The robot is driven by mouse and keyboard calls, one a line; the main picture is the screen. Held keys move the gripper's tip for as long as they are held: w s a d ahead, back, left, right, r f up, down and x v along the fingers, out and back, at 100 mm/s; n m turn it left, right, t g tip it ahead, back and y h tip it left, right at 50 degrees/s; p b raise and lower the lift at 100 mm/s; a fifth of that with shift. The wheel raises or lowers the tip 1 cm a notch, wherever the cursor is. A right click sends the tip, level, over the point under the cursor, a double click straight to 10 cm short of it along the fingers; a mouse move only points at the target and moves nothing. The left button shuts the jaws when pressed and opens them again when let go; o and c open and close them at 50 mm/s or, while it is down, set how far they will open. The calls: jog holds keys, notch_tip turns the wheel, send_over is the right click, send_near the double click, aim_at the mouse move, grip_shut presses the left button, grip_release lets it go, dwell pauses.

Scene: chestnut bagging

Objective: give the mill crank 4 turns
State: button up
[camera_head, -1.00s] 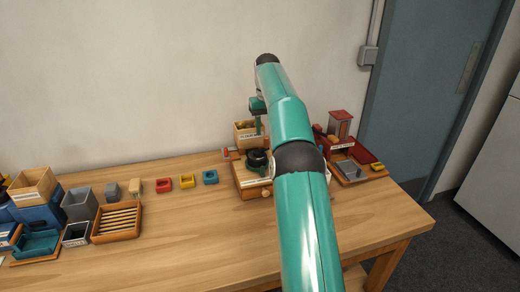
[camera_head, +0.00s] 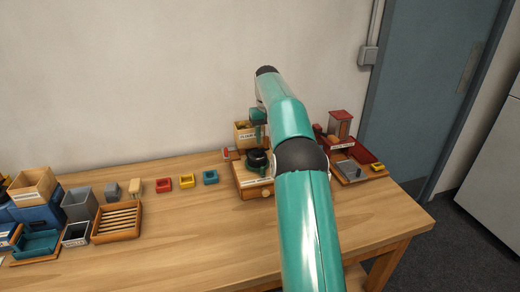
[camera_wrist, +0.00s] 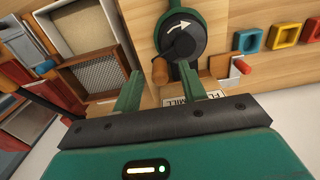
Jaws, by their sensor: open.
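The mill (camera_head: 257,160) stands on a wooden base right of centre in the head view, partly behind my arm. In the wrist view its dark round top (camera_wrist: 183,38) carries a white curved arrow and sits in a green body. A small brown knob (camera_wrist: 160,70), apparently the crank's handle, shows between my finger tips. My gripper (camera_wrist: 159,76) is open, with one green finger on each side of the knob. I cannot tell whether either finger touches it. In the head view the gripper (camera_head: 258,117) is just above the mill, its fingers mostly hidden.
A wooden box (camera_head: 243,134) stands behind the mill. A red device (camera_head: 340,125) and a tray (camera_head: 352,171) are to the right. The front tabletop is clear.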

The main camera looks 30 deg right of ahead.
jog(key=shift+f, duration=0.15)
jog(key=shift+f, duration=0.85)
